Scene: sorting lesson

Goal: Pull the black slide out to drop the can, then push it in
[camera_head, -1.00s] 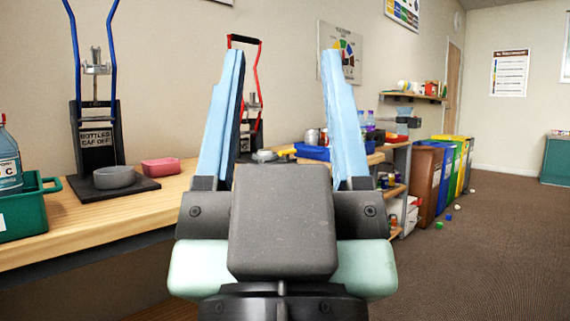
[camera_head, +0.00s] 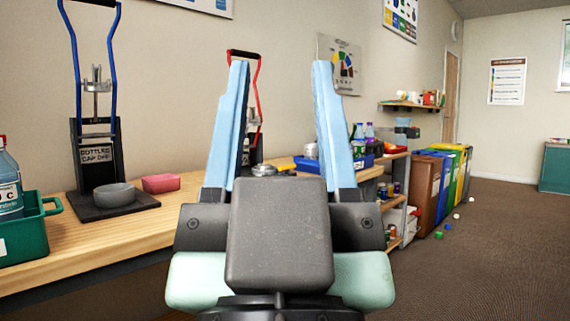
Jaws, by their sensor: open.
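My gripper (camera_head: 279,125) is open and empty in the middle of the view, with its two light-blue fingers pointing up and apart. Behind it along the wall bench stands a device with a red handle (camera_head: 258,75), partly hidden by the left finger. A device with blue handles (camera_head: 73,50) and a sign about bottles stands on the bench at left. I cannot make out the black slide or a can held by it. A small grey metallic thing (camera_head: 310,150) shows between the fingers; I cannot tell what it is.
The wooden bench (camera_head: 150,215) runs along the left wall. It bears a green crate (camera_head: 28,232) with a bottle, a grey bowl (camera_head: 114,195) and a pink tub (camera_head: 161,183). A blue tray (camera_head: 308,164), shelves and coloured bins (camera_head: 424,190) stand farther back. The floor at right is mostly clear.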

